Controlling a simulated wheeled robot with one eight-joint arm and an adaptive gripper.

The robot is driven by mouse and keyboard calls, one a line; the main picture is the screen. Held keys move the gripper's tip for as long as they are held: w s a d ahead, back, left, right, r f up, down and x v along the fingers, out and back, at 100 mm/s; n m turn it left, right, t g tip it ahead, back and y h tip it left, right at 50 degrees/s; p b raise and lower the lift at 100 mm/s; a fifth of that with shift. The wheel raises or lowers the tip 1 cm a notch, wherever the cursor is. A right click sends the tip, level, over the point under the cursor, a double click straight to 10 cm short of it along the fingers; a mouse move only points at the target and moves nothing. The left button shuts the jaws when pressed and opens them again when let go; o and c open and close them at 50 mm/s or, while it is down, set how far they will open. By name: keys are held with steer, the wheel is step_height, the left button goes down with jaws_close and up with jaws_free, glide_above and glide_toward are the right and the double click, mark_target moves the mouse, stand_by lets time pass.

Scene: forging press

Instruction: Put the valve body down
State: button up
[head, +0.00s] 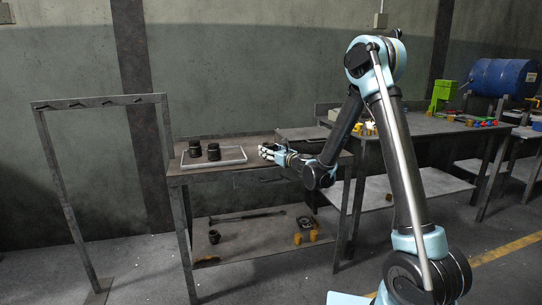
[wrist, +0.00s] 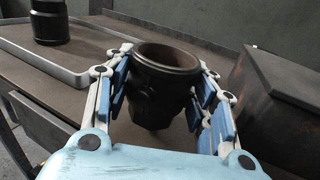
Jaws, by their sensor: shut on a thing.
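My gripper (head: 266,151) is over the right part of the workbench (head: 205,177), to the right of the tray. In the wrist view my gripper (wrist: 160,85) is shut on a dark, hollow valve body (wrist: 157,95), its round open mouth facing up. The valve body looks roughly upright and close to the bench top; I cannot tell whether its base touches. In the head view my gripper hides most of it. A shallow grey tray (head: 230,161) lies to the left, also in the wrist view (wrist: 72,78). Two similar dark parts stand in it (head: 195,149) (head: 214,152).
A dark box-like block (wrist: 280,85) stands close to the right of my gripper. Bare bench top lies between the tray and my gripper. The lower shelf (head: 255,240) holds a long tool and small parts. A metal frame (head: 100,102) stands at the left.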

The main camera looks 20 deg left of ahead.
steer(key=shift+f, duration=0.6)
steer(key=o, duration=1.5)
